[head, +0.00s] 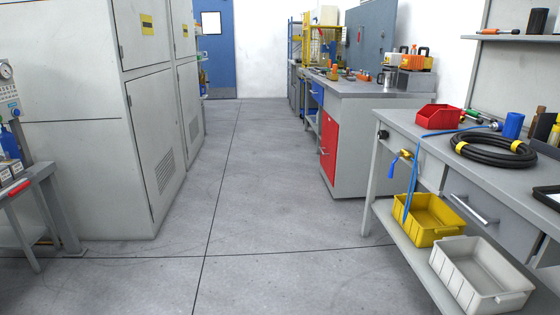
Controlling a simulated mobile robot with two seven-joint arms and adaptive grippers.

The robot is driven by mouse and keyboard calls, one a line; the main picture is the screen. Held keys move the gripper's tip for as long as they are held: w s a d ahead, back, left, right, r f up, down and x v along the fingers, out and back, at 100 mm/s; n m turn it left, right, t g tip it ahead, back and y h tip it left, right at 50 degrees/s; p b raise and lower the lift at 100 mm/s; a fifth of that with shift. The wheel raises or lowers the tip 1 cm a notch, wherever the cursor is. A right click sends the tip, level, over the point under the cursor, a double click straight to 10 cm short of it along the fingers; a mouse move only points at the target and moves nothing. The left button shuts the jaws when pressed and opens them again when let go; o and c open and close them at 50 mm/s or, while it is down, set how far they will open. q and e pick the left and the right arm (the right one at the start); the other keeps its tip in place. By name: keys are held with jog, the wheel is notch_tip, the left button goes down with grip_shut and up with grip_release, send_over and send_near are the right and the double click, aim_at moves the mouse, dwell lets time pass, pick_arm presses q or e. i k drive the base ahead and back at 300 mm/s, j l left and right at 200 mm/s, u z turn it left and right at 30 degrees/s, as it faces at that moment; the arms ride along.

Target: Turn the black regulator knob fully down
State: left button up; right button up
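Neither of my grippers is in view. At the left edge of the head view, a grey panel (8,97) stands on a bench and carries a round white-faced gauge (5,72). Another small black round part (383,134) is on the front left corner of the right workbench. I cannot tell how far either part is turned. The panel's left side is cut off by the frame.
Grey cabinets (155,130) line the left. The right workbench (420,128) holds a red bin (438,116) and a coiled black hose (492,150); yellow (430,238) and white (458,260) bins are on its lower shelf. The floor aisle (250,190) is clear towards a blue door (221,60).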

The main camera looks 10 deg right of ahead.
aim_at(383, 134)
jog(key=i+z, duration=0.25)
jog(key=i, duration=0.25)
jog(key=i+j+z, duration=0.25)
jog(key=i, duration=0.2)
jog(key=i+j+z, duration=0.3)
jog(key=i, duration=0.15)
